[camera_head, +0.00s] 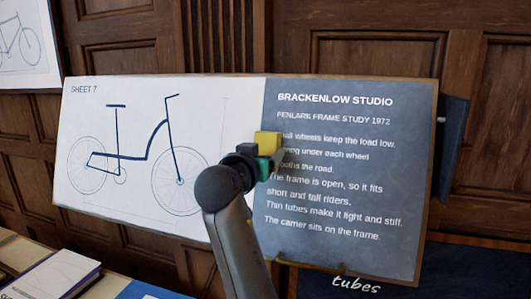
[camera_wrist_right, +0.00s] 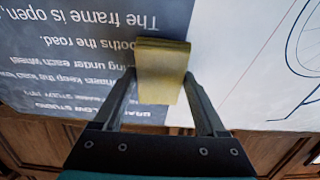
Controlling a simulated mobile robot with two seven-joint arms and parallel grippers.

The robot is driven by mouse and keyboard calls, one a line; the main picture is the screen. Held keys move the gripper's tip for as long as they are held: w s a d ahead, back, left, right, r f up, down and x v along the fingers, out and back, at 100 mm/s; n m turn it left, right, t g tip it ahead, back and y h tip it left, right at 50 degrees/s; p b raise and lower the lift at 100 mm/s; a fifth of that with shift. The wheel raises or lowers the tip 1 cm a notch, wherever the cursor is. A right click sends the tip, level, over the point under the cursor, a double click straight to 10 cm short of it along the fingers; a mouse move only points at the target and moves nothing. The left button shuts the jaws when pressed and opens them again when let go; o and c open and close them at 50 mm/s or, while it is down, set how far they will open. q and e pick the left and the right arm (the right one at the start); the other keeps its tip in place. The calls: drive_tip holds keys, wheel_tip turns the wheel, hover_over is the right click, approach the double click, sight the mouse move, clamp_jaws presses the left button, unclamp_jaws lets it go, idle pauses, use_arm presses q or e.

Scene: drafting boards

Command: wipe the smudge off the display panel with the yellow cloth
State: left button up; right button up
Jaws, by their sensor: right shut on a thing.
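The display panel (camera_head: 340,235) stands tilted in front of a wood wall, with a bicycle drawing on its white left part and white text on its grey-blue right part. My right gripper (camera_head: 265,158) is in front of the text part, near the boundary with the white part. It is shut on the yellow cloth (camera_head: 268,139). In the right wrist view the cloth (camera_wrist_right: 162,72) is a folded yellow pad between both fingers, over the text side of the panel (camera_wrist_right: 235,60). Whether it touches the panel I cannot tell. I cannot make out a smudge; cloth and gripper cover some text. My left gripper is not in view.
Another framed bicycle drawing (camera_head: 25,45) is at the upper left. A book (camera_head: 55,275) lies on the table at the lower left. A dark board with the word "tubes" (camera_head: 356,285) is below the panel. A dark object (camera_head: 452,145) is behind its right edge.

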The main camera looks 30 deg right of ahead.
drive_tip(key=shift+s+a+r+p, duration=0.3)
drive_tip(key=shift+s+a+r, duration=0.15)
drive_tip(key=shift+s+a, duration=0.4)
drive_tip(key=shift+s+a+r+p, duration=0.3)
drive_tip(key=shift+s+a+r, duration=0.15)
drive_tip(key=shift+s+a, duration=0.4)
drive_tip(key=shift+w+a, duration=0.1)
drive_tip(key=shift+a, duration=0.05)
drive_tip(key=shift+s+a+r+p, duration=0.2)
drive_tip(key=shift+s+a+r, duration=0.05)
drive_tip(key=shift+s+a, duration=0.25)
drive_tip(key=shift+s+a+r+p, duration=0.15)
drive_tip(key=shift+s+a+r, duration=0.1)
drive_tip(key=shift+s+a, duration=0.2)
